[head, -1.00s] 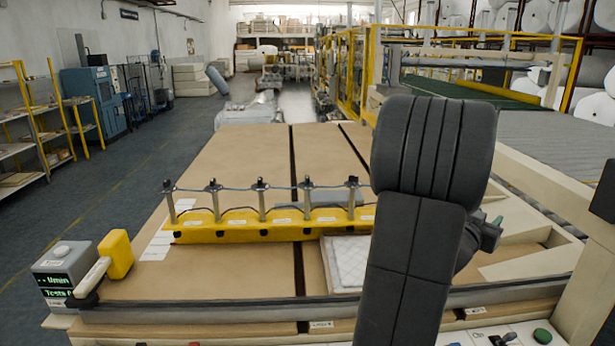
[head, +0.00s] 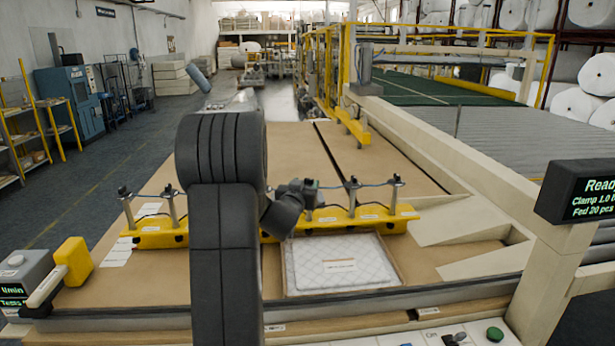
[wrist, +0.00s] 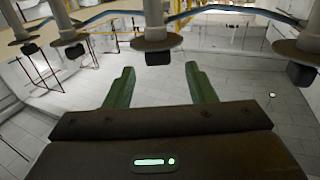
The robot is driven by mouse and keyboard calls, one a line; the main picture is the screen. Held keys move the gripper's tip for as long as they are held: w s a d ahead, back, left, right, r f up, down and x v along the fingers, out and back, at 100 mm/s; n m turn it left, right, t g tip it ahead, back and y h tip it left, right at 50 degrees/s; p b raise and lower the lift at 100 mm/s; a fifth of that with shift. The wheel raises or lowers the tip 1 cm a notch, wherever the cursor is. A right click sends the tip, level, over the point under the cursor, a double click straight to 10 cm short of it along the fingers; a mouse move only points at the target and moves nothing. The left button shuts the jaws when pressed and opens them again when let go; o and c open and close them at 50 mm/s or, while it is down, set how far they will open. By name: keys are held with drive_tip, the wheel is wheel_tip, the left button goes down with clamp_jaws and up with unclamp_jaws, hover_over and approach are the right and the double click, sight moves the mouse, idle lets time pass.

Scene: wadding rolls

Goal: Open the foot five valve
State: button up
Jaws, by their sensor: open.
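A yellow bar (head: 160,238) lies across the brown table, carrying a row of several upright grey posts with black tops. The posts at its right end (head: 397,190) and left end (head: 125,205) are clear; my arm hides the middle ones. The labels are too small to read, so I cannot tell which is foot five. In the wrist view several posts hang from the top edge with dark ends. One dark end (wrist: 158,57) is centred just beyond my gripper (wrist: 161,84), whose green fingers are apart with nothing between them.
A white quilted pad (head: 340,262) lies in a shallow frame in front of the bar. A grey box with a yellow-headed handle (head: 73,262) is at the table's left corner. A dark display (head: 580,192) stands at right. A cable joins the post tops.

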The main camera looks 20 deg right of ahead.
sight(308, 180)
drive_tip(key=shift+p+x, duration=0.4)
drive_tip(key=shift+x, duration=1.85)
drive_tip(key=shift+d, duration=0.1)
drive_tip(key=c, duration=1)
drive_tip(key=shift+f, duration=0.1)
